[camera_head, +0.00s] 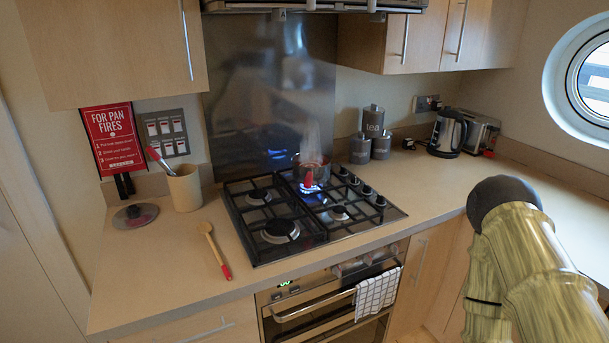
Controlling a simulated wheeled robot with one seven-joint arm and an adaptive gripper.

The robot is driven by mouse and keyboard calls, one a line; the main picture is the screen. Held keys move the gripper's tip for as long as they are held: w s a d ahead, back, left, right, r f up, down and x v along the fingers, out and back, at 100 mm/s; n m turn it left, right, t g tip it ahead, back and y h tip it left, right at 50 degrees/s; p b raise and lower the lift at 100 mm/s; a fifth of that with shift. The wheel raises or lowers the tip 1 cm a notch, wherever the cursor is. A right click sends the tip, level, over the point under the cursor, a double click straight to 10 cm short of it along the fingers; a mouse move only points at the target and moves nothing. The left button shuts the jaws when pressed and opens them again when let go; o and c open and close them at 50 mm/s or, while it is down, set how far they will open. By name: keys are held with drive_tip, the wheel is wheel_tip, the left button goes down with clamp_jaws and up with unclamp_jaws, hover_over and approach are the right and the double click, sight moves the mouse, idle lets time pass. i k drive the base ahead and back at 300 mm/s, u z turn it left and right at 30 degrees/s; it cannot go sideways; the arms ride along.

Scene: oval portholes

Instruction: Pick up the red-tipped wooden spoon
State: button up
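The red-tipped wooden spoon (214,249) lies flat on the counter to the left of the hob. Its wooden bowl points to the back and its red handle tip points toward the counter's front edge. It lies apart from the hob and the utensil pot. Part of my arm shows at the lower right, over the right-hand counter, well away from the spoon. My gripper's fingers are not visible, so I cannot see what they hold.
A utensil pot (185,188) and a glass lid (135,215) stand behind the spoon. The black gas hob (290,218) is to its right, with a pan (312,172) over a blue flame. Canisters, a kettle (447,133) and a toaster (480,133) stand at the back right.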

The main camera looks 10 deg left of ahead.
sight(214, 247)
drive_tip(key=z, duration=2.1)
drive_tip(key=k, duration=1.35)
drive_tip(key=u, duration=1.85)
